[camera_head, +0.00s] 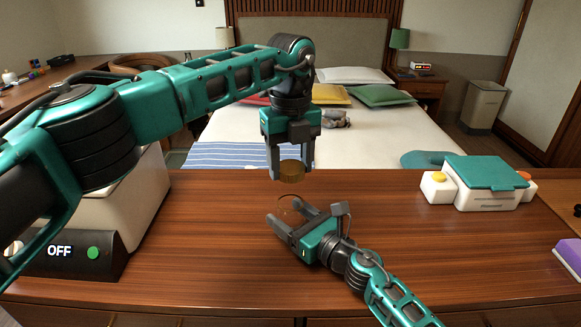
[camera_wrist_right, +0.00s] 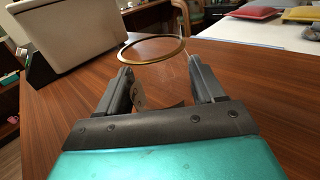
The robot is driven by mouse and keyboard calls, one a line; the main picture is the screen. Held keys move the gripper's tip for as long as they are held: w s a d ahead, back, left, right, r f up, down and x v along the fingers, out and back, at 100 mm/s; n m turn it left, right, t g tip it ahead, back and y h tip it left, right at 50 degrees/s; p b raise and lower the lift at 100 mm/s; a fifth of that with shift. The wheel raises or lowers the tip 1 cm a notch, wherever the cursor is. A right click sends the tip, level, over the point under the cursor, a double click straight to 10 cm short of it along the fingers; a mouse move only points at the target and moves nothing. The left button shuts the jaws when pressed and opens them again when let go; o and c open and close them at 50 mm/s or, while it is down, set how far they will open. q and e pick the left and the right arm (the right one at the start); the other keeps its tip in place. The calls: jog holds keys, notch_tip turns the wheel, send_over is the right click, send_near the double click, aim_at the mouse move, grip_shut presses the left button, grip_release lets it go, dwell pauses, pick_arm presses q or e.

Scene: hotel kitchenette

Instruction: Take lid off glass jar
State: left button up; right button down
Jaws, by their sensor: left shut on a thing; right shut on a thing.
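The lid (camera_head: 292,173) is a brown-gold disc, held level in the air between the fingers of my left gripper (camera_head: 291,177), which is shut on it. The glass jar (camera_head: 284,204) stands below the lid on the brown counter, with a clear gap between them. It is transparent and hard to make out in the head view. In the right wrist view its open mouth shows as a gold rim (camera_wrist_right: 150,62). My right gripper (camera_head: 287,212) reaches in low from the right and is shut on the jar, one finger on each side.
On the wooden counter (camera_head: 220,235), a white device with an OFF panel (camera_head: 75,252) stands left. A white box with a teal lid (camera_head: 485,170) stands right, and a purple-and-white object (camera_head: 570,255) lies at the right edge. A bed (camera_head: 360,135) is behind.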

jog(key=shift+c, duration=0.2)
grip_release()
